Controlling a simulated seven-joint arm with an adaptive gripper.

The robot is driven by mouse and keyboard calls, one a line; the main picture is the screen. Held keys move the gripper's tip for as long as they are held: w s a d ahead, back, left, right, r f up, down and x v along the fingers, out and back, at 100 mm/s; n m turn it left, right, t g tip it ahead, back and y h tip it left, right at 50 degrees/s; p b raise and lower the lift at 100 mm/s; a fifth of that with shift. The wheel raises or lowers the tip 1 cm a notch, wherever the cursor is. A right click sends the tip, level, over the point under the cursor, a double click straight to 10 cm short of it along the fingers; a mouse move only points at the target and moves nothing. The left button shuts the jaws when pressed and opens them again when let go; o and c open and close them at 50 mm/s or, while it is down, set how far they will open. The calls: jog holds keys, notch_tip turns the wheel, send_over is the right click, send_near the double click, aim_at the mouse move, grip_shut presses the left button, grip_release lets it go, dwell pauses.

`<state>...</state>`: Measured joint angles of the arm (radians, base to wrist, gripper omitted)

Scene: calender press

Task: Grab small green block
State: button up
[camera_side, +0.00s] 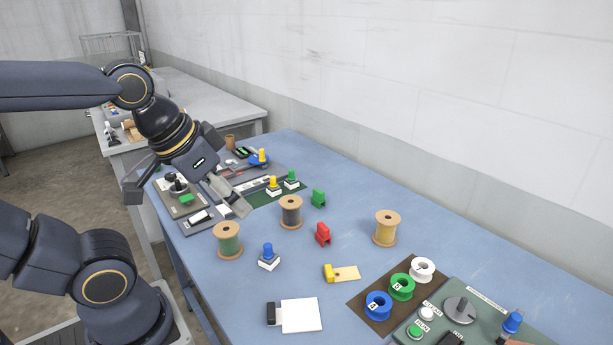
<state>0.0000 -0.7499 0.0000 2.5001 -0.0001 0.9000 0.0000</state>
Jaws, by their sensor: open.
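A small green block (318,198) with a notched shape stands on the blue table, right of the dark wooden spool. A red block (323,234) of similar shape stands just in front of it. Another small green piece (186,200) lies on a grey panel at the table's far left. My gripper (229,196) points down over the left part of the table, left of the dark spool and apart from the green block. It is open and I see nothing between its fingers.
The dark spool (291,212) stands between my gripper and the green block. A green-wound spool (228,240), a tan spool (387,228) and a blue-knobbed button (268,257) stand nearby. The table (450,230) is clear at the back right.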

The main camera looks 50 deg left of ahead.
jog(key=shift+o, duration=0.4)
jog(key=w+r+m+t, duration=0.2)
jog(key=w+r, duration=0.6)
jog(key=w, duration=0.2)
jog(key=n+g, duration=0.3)
send_over(318, 191)
jog(key=s, duration=0.2)
jog(key=f, duration=2.8)
jog(key=shift+w+a+f, duration=0.1)
jog(key=shift+w+a, duration=0.1)
jog(key=shift+a, duration=0.05)
jog(key=shift+s+d+x, duration=0.1)
jog(key=shift+x, duration=1.4)
jog(key=shift+s+d+x, duration=0.1)
jog(key=shift+x, duration=1.4)
jog(key=shift+f, duration=0.1)
jog(key=c, duration=1)
